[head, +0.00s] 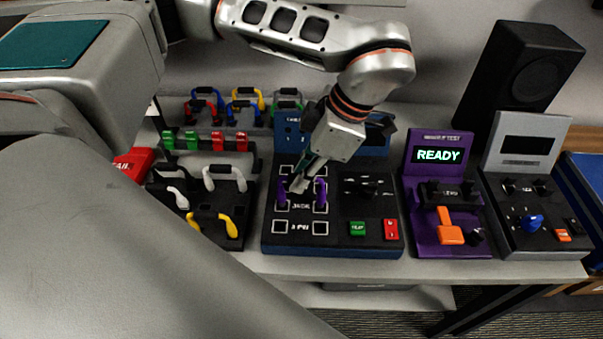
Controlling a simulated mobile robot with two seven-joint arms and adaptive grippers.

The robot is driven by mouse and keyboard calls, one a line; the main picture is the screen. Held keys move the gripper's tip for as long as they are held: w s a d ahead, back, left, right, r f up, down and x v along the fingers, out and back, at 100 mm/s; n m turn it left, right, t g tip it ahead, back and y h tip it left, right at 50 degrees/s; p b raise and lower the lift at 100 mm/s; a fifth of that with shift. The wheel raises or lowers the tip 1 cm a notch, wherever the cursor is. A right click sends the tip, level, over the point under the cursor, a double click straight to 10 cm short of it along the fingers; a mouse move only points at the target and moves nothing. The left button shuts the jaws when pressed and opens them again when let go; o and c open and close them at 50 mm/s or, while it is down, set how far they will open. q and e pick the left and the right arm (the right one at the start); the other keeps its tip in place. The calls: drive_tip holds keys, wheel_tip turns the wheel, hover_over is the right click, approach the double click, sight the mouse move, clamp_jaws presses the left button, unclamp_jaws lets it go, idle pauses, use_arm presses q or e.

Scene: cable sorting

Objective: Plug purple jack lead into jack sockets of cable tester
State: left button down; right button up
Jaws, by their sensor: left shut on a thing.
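The cable tester (349,234) is a dark panel in a blue case with outlined socket squares, standing mid-bench in the head view. My left gripper (300,182) reaches down over its left half. It is shut on the purple jack lead (321,193), at the middle of the lead. The lead's two purple ends point down on either side of the fingers, at the row of sockets labelled for jacks. I cannot tell whether the ends are seated in the sockets or just above them. The gripper hides the lead's middle. My right gripper is not in view.
Left of the tester is a rack with white and yellow leads (213,222). Behind it are more coloured leads (240,105) and green and red clips. A red fail bin (133,164) is farther left. Right stand a purple tester reading READY (438,156), a grey device (527,150) and a black speaker (527,75).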

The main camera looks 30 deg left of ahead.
use_arm(q)
drive_tip(key=shift+f, duration=0.15)
drive_tip(key=shift+f, duration=0.3)
drive_tip(key=shift+b, duration=0.3)
idle(0.4)
drive_tip(key=shift+f, duration=0.45)
idle(0.6)
drive_tip(key=c, duration=1.4)
unclamp_jaws()
drive_tip(key=shift+c, duration=0.2)
